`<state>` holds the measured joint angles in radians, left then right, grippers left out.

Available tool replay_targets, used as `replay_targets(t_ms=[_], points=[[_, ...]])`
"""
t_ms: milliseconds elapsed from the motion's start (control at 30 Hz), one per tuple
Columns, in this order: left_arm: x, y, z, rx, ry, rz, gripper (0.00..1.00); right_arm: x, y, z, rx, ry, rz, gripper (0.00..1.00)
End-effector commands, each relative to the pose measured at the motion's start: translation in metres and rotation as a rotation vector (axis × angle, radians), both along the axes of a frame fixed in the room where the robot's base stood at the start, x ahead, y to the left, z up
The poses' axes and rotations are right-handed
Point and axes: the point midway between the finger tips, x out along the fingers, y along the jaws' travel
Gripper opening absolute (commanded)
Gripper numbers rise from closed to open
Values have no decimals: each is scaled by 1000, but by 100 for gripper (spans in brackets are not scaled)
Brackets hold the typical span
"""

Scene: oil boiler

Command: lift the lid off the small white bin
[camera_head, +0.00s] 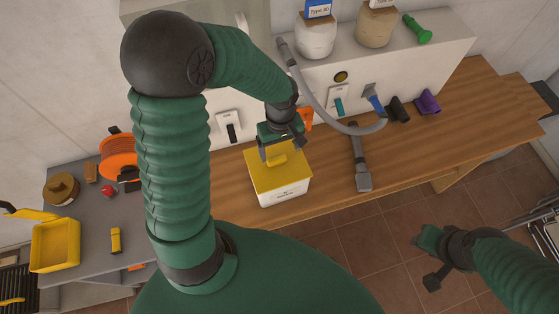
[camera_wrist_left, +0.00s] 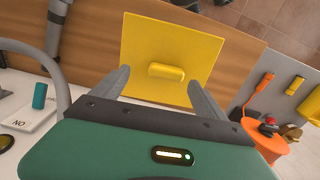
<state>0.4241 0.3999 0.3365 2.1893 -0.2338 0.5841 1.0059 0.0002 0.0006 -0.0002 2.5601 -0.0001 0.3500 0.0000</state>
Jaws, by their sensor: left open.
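The small white bin (camera_head: 283,193) stands on the wooden bench, with its yellow lid (camera_head: 267,176) on top. The lid has a raised yellow handle (camera_wrist_left: 166,72) at its middle. My left gripper (camera_head: 282,148) is open above the far part of the lid. In the left wrist view its two fingers (camera_wrist_left: 158,92) are spread wide, with the handle between and beyond their tips; I see no contact. The bin's white body is hidden by the lid in the wrist view.
A grey hose with a nozzle (camera_head: 362,172) lies right of the bin on the wooden bench (camera_head: 420,135). The white boiler unit stands behind. A grey table at left holds an orange reel (camera_head: 117,155) and a yellow container (camera_head: 55,246).

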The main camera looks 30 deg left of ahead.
Motion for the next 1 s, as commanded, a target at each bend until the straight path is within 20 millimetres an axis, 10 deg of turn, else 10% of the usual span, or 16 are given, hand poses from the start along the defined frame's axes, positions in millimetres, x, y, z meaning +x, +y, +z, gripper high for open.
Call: replay_targets(t_ms=[467,1000], points=[[-5,0,-42,3,0,0,84,0,0,10,0,-1,0,36],[-6,1,-41,1,0,1,19,0,0,10,0,-1,0,36]])
